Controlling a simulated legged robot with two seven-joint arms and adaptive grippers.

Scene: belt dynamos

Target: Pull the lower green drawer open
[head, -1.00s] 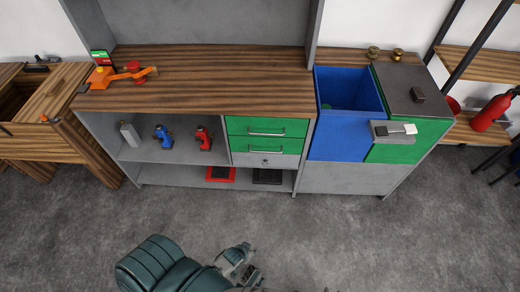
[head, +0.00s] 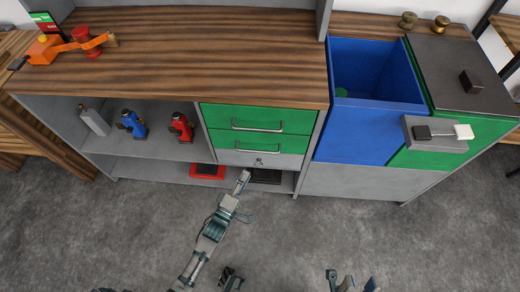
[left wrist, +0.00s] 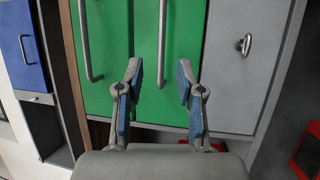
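Two green drawers sit one above the other, both shut. The lower green drawer (head: 222,141) has a silver bar handle (head: 257,150). In the left wrist view, which is turned sideways, the lower drawer (left wrist: 185,40) and its handle (left wrist: 162,45) are in the middle. My left gripper (head: 243,178) points up at the drawers, its tip just below that handle in the head view. In the left wrist view the gripper (left wrist: 160,72) is open and empty, its fingers either side of the handle's line; contact cannot be told. Parts of my right arm may show at the bottom edge; its fingers are unclear.
The upper green drawer (head: 225,117) has its own handle (head: 257,126). A blue bin (head: 355,135) stands right. A red tray (head: 207,172) and dark tray (head: 265,178) lie low. Grey floor in front is clear.

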